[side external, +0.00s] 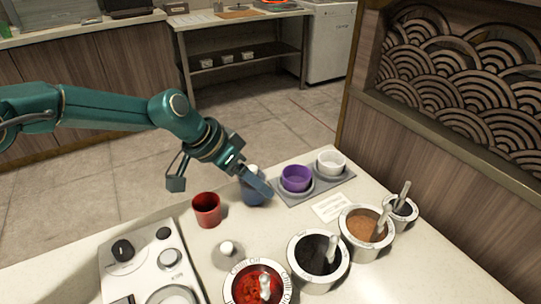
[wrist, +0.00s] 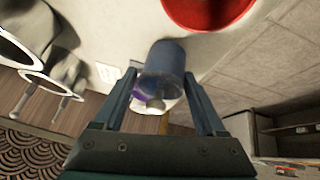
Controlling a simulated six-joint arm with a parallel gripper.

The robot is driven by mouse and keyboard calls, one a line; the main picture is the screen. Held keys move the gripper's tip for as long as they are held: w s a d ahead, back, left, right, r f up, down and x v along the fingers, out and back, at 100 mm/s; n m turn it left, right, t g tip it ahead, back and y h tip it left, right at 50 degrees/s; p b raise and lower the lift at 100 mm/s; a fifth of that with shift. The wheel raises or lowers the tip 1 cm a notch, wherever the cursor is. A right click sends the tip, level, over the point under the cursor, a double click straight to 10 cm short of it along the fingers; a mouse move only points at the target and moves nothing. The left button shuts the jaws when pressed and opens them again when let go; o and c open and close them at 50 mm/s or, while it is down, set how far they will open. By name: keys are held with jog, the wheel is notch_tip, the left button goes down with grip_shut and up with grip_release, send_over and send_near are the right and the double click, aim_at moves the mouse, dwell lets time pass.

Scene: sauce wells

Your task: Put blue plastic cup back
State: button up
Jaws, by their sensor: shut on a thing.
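The blue plastic cup (side external: 252,192) is between the fingers of my gripper (side external: 256,182), partly hidden by a finger in the side view. In the wrist view the blue cup (wrist: 166,58) sits between both fingers of my gripper (wrist: 161,76), which is shut on it. The cup is just left of a grey tray (side external: 318,188). A purple cup (side external: 296,178) and a white cup (side external: 331,162) stand in the tray. I cannot tell whether the blue cup touches the counter.
A red cup (side external: 207,212) stands left of the blue cup. Sauce pots hold chilli oil (side external: 258,284), dark sauce (side external: 318,262) and brown sauce (side external: 364,232); a smaller pot (side external: 402,211) stands beyond. A white card (side external: 329,208) lies before the tray. A white appliance (side external: 150,265) fills the front left.

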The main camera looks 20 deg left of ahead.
jog(key=shift+f, duration=0.6)
jog(key=shift+f, duration=0.15)
jog(key=o, duration=1.3)
